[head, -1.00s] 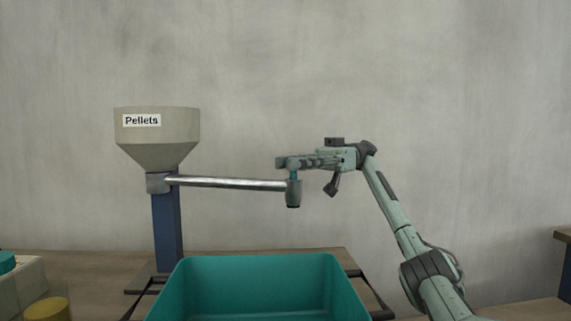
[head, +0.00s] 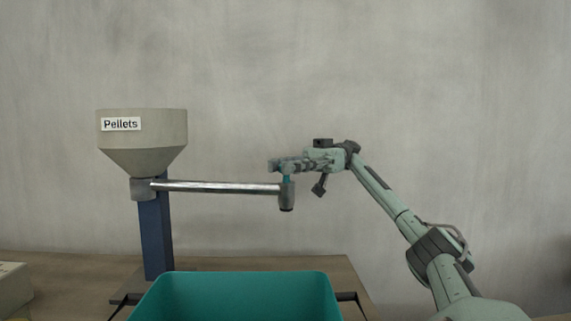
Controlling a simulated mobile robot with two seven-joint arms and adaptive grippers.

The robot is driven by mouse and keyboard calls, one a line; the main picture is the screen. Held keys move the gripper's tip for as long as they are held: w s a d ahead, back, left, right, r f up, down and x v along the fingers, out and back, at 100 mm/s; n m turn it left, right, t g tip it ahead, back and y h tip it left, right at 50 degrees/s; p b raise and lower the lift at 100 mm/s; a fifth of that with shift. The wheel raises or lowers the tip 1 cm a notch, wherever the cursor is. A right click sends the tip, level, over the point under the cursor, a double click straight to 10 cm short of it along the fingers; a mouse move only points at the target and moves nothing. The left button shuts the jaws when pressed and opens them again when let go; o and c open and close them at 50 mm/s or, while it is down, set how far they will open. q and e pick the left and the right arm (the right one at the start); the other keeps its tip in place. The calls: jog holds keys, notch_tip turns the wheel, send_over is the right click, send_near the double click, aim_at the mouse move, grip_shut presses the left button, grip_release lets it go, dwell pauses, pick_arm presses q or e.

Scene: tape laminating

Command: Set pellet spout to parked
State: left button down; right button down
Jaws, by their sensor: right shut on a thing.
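The pellet spout (head: 215,187) is a shiny metal tube that runs right from a grey collar under the hopper (head: 142,140) labelled "Pellets". It ends in a dark grey downturned nozzle (head: 287,196) with a small teal knob (head: 286,180) on top. My right gripper (head: 280,166) comes in from the right and is shut on the teal knob; its fingers partly hide it. The nozzle hangs above and behind the teal bin (head: 240,283). My left gripper is not in view.
A blue post (head: 155,240) holds up the hopper at the left. The teal bin stands at the front middle, with dark bars (head: 347,297) at its sides. A pale box edge (head: 12,288) shows at the far left. The wall behind is bare.

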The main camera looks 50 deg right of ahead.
jog(key=shift+w+d+r, duration=0.1)
jog(key=shift+d, duration=0.1)
jog(key=c, duration=1.6)
grip_release()
jog(key=o, duration=0.4)
jog(key=shift+d, duration=0.15)
jog(key=shift+a+f, duration=0.2)
